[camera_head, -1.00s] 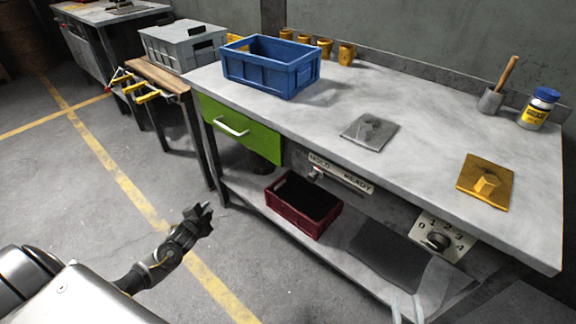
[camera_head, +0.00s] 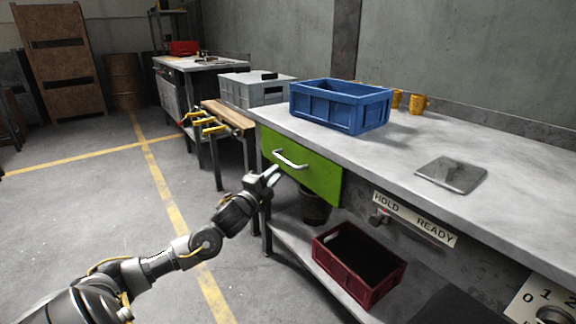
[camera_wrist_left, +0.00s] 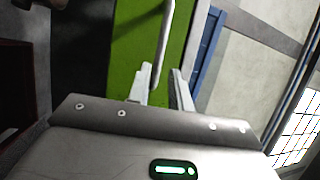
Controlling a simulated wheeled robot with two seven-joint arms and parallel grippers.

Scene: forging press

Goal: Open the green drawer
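The green drawer (camera_head: 312,172) sits under the left end of the grey workbench and looks shut. Its pale bar handle (camera_head: 290,159) is on the front. My left gripper (camera_head: 272,174) is just in front of the drawer, a little below and left of the handle in the head view. In the left wrist view the green front (camera_wrist_left: 135,50) fills the middle, and the handle (camera_wrist_left: 163,45) runs between the lines of the two fingers (camera_wrist_left: 160,84). My right gripper is not in view.
A blue crate (camera_head: 340,107) stands on the workbench (camera_head: 400,150) above the drawer. A red crate (camera_head: 340,276) is on the lower shelf, near a dark bin (camera_head: 314,206). The floor in front is clear.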

